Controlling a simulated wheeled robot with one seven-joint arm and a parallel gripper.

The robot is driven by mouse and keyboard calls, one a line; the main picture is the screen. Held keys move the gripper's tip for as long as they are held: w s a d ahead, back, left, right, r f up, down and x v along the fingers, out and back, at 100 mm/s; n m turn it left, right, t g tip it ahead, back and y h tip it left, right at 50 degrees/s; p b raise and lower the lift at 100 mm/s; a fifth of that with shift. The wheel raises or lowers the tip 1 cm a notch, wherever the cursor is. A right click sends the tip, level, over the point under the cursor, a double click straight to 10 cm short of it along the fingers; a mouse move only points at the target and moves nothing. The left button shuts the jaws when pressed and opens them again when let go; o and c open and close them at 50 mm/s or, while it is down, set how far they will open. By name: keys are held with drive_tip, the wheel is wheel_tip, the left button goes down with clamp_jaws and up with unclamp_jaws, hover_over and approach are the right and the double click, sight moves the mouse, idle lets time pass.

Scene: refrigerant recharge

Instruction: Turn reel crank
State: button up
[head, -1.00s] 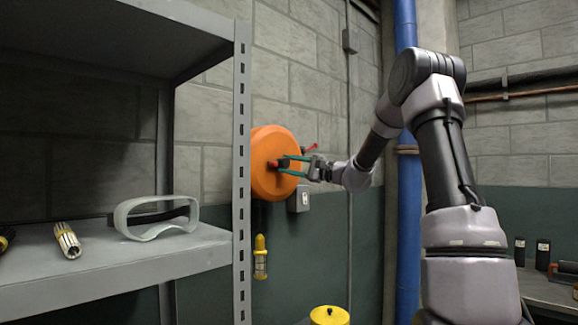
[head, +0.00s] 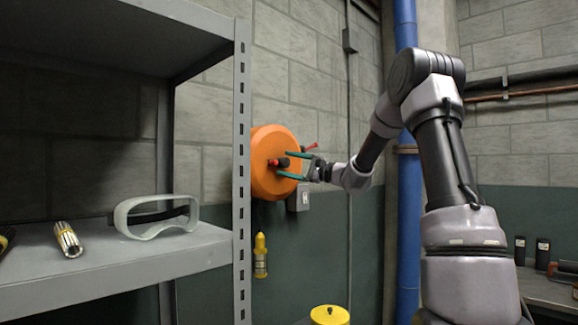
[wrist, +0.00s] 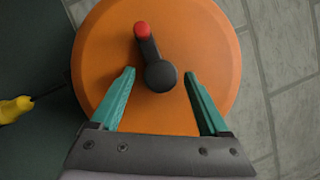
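The orange reel (head: 266,176) is mounted on the wall just right of the shelf post. It fills the middle of the wrist view (wrist: 215,50). Its crank has a dark hub (wrist: 160,76) and a short dark arm ending in a red knob (wrist: 142,29). In the head view the crank (head: 277,162) shows at the reel's face. My gripper (head: 282,164) is open in front of the reel. In the wrist view its teal fingers (wrist: 159,73) stand on either side of the hub, apart from it. The red knob lies beyond the fingertips.
A grey shelf (head: 120,262) with safety goggles (head: 155,216) and a striped cylinder (head: 67,240) stands at left. A yellow lamp-like item (head: 260,256) hangs below the reel. A grey box (head: 298,199) sits beside it. A blue pipe (head: 407,220) runs up the wall at right.

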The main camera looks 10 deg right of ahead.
drive_tip(key=v, duration=1)
drive_tip(key=shift+s+d, duration=0.25)
drive_tip(key=shift+d, duration=0.1)
